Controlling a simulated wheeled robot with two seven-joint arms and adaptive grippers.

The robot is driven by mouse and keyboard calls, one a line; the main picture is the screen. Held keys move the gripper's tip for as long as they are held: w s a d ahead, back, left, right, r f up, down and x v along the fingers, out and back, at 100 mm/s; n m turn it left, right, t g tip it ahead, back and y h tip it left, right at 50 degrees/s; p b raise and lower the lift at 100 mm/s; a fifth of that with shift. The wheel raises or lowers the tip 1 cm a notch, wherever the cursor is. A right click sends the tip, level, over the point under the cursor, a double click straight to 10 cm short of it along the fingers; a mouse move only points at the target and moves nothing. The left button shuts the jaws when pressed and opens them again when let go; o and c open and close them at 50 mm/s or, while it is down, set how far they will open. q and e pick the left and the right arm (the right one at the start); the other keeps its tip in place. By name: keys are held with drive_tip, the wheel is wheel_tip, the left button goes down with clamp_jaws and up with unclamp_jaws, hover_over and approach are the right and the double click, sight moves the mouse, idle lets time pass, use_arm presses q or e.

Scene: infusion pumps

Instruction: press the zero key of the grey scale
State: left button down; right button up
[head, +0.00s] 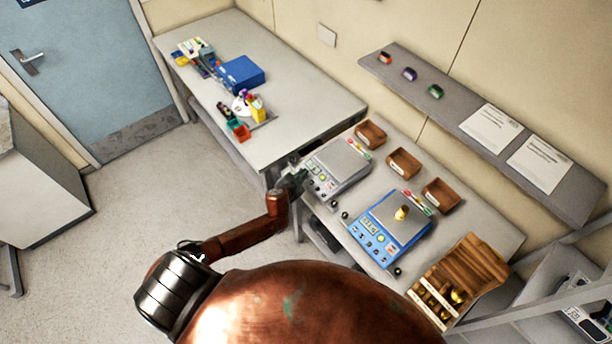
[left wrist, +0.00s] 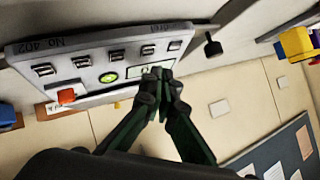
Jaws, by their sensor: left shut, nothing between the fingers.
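The grey scale (head: 343,160) stands on the bench, left of the blue scale (head: 384,236). My left gripper (head: 300,180) is at the grey scale's front left edge, shut and empty. In the left wrist view the grey scale's front panel (left wrist: 85,62) shows tilted, with a row of several keys, a round green level and a lit display (left wrist: 148,71). The shut fingertips of my left gripper (left wrist: 162,84) overlap the display's right part. I cannot tell whether they touch the panel. The key labels are too small to read. My right gripper is not in view.
A brass weight (head: 402,213) stands on the blue scale. Several brown trays (head: 404,162) line the bench's back, and a wooden weight block (head: 470,272) stands at its right end. A side table (head: 300,108) with a blue box (head: 241,73) adjoins on the left.

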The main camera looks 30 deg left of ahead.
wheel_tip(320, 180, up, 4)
drive_tip(key=p, duration=0.3)
idle(0.7)
